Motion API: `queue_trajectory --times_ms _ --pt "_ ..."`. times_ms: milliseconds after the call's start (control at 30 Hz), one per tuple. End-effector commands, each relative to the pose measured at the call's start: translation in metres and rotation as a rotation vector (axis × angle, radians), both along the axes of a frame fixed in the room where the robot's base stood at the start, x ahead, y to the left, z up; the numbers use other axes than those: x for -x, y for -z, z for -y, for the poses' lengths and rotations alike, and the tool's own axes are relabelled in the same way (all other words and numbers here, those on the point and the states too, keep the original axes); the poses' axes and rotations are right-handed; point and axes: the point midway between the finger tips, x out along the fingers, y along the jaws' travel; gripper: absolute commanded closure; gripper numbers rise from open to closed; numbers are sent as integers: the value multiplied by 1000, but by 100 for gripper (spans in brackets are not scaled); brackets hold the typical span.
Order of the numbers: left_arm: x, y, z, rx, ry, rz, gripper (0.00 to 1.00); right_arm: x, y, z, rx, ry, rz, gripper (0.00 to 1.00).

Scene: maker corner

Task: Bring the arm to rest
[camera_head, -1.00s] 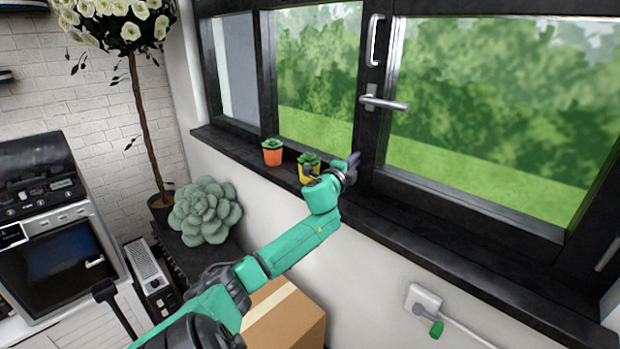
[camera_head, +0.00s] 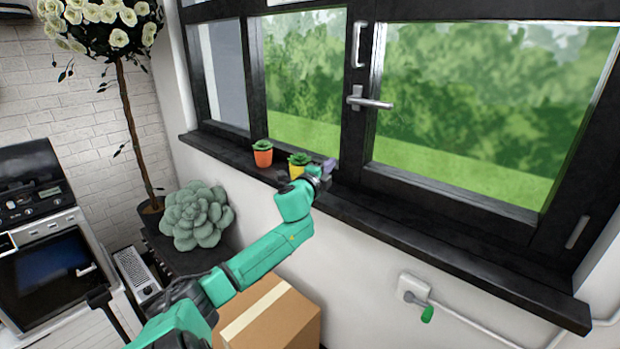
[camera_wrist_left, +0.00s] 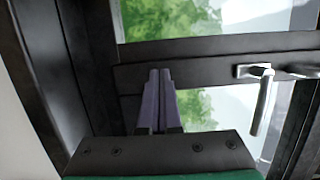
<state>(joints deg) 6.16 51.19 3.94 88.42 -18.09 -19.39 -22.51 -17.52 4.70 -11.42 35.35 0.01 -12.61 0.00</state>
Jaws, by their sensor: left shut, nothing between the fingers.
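My left arm (camera_head: 262,254) is green and comes in from the lower left of the head view, reaching up to the window sill. My left gripper (camera_head: 329,165) is at the sill, just right of the yellow pot (camera_head: 297,171) and partly in front of it. In the left wrist view its purple fingers (camera_wrist_left: 159,95) lie side by side, shut with nothing between them. They point toward the dark window frame (camera_wrist_left: 200,50). My right gripper is not in view.
An orange pot (camera_head: 263,158) stands on the black sill (camera_head: 440,235). The window handle (camera_head: 370,101) is above, and also in the wrist view (camera_wrist_left: 262,100). A cardboard box (camera_head: 275,318) is below the arm.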

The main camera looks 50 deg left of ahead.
Motion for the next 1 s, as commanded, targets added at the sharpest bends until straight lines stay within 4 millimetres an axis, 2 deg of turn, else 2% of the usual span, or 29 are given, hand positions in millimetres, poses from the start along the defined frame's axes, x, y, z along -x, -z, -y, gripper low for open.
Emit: queue_trajectory --times_ms 233,433,567,833,933,967,1000 --pt "39 6 6 1 1 -6 100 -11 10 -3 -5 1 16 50" --pt "68 4 10 1 0 -4 100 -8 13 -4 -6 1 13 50" --pt "75 2 11 1 0 -2 100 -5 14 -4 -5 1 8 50" --pt "75 2 11 2 -1 -2 100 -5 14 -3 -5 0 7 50" --pt "76 20 2 37 -17 -23 100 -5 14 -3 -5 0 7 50" --pt "77 33 -3 61 -28 -37 100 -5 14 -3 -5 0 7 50" --pt "80 56 -11 103 -47 -61 100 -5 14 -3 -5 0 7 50"
